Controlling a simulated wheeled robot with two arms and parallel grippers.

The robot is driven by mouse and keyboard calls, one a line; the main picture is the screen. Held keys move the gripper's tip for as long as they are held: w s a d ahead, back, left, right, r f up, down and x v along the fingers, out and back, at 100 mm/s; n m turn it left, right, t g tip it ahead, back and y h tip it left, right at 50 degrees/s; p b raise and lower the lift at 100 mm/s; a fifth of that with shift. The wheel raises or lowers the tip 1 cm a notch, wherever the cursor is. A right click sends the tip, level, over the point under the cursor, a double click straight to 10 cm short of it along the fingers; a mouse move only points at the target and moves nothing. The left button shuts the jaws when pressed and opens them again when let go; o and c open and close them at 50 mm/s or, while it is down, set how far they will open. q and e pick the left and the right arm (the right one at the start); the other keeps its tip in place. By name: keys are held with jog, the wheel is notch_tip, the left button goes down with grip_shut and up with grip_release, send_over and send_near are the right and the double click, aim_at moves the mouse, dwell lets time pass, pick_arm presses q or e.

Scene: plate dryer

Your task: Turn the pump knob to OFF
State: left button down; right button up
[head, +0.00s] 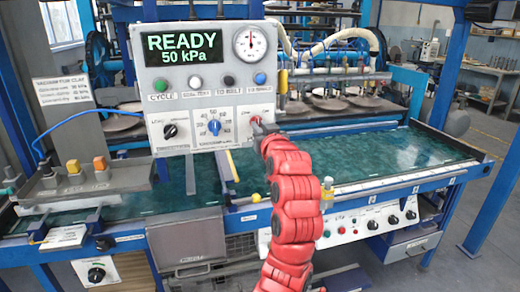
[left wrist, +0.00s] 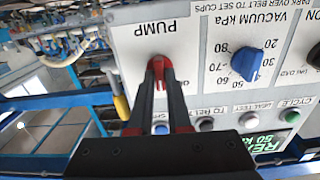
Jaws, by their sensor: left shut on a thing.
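The grey control panel (head: 205,90) stands upright, with the pump dial at the lower right of its face. In the left wrist view, which shows the panel upside down, the PUMP label (left wrist: 161,27) is clear. My left gripper (head: 257,127) reaches the pump dial from the front; it also shows in the left wrist view (left wrist: 160,68). My right gripper is not in view.
The blue vacuum knob (head: 214,127) is close beside the pump dial, with a black knob (head: 170,131) farther left. The display (head: 182,48) reads READY, 50 kPa. Several buttons line the panel. A green belt (head: 390,155) runs behind.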

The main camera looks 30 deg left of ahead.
pick_arm(q)
jog(key=shift+f+n+b, duration=0.1)
jog(key=shift+n+b, duration=4.5)
jog(key=shift+b, duration=0.65)
jog(key=c, duration=0.9)
grip_release()
jog(key=shift+o, duration=0.2)
jog(key=v, duration=1.7)
jog(key=shift+d+p, duration=0.2)
jog(key=shift+p, duration=0.25)
